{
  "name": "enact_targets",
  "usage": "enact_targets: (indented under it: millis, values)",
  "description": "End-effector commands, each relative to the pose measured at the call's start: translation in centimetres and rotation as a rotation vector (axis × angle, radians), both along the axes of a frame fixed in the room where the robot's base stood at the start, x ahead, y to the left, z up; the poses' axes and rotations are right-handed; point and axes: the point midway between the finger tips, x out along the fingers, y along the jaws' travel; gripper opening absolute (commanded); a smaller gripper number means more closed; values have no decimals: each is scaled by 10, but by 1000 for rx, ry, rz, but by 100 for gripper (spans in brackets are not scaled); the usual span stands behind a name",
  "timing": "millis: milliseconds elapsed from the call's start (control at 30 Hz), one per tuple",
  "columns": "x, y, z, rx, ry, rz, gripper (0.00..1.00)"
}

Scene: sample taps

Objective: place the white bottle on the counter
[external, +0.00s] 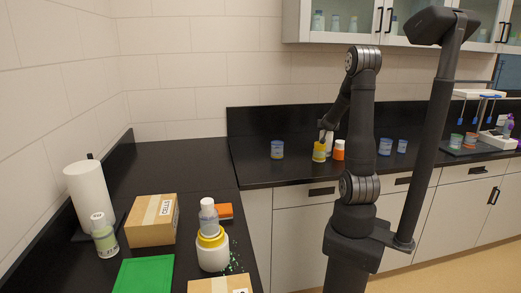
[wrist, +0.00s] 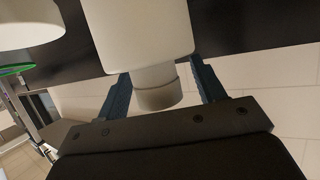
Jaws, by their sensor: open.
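The white bottle (external: 329,143) is mostly hidden on the back counter (external: 250,168), behind a yellow cup (external: 319,152) and beside an orange-and-white container (external: 339,150). My gripper (external: 326,126) is at its top. In the wrist view, the bottle's white body (wrist: 140,35) and narrower cap (wrist: 158,88) fill the middle, appearing upside down. My gripper's fingers (wrist: 162,80) are open, one on each side of the cap and neck. I cannot tell whether they touch it, and its base is out of the wrist view.
Blue-and-white cups (external: 277,149) stand to both sides of the bottle. The left counter holds a cardboard box (external: 152,220), a green mat (external: 144,275), a paper roll (external: 88,195) and a bottle on a yellow-lidded jar (external: 213,255). Another white object (wrist: 28,22) is near in the wrist view.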

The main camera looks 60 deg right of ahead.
Motion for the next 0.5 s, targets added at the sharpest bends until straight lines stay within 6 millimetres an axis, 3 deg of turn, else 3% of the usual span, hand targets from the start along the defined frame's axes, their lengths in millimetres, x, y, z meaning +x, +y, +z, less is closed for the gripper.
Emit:
enact_targets:
  millis: [67, 367, 500]
  values:
    - [0, 0, 0, 0, 0, 0, 61]
    - [0, 0, 0, 0, 0, 0, 2]
    - [0, 0, 1, -2, -1, 0, 0]
